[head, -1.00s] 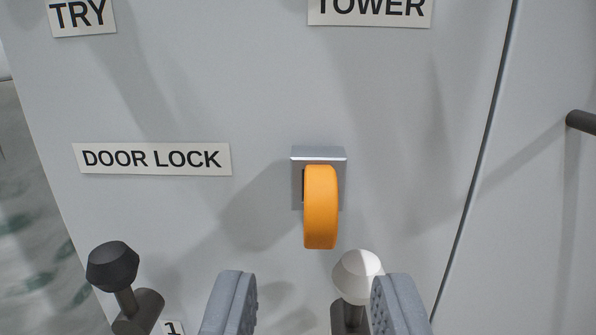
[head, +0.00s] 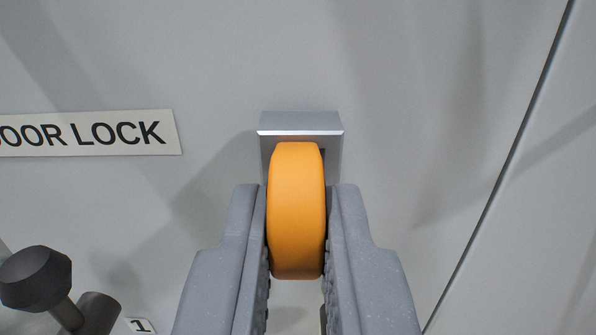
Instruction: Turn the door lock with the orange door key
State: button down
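The orange door key (head: 296,210) sits in the door lock (head: 300,121), a grey metal block on the pale grey panel. The key's broad handle hangs down and towards me, seen edge-on. My gripper (head: 297,196) has one finger on each side of the handle. Both fingers touch its sides and are shut on it. The lower part of the lock is mostly hidden behind the key and fingers. A white label (head: 95,133) reading "DOOR LOCK", cut off at its left, is to the left of the lock.
A black-knobbed lever (head: 38,279) sticks out of the panel at the lower left, beside a small label "1" (head: 140,325). A dark seam (head: 503,165) runs down the panel at the right. The panel around and above the lock is clear.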

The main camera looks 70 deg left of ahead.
jog(key=shift+r+m+p, duration=0.25)
jog(key=shift+m+p, duration=0.25)
jog(key=shift+p, duration=1.15)
jog(key=shift+w+m+p, duration=0.15)
jog(key=shift+m+p, duration=0.95)
jog(key=shift+p, duration=1.45)
jog(key=shift+f+p, duration=0.15)
jog(key=shift+p, duration=0.35)
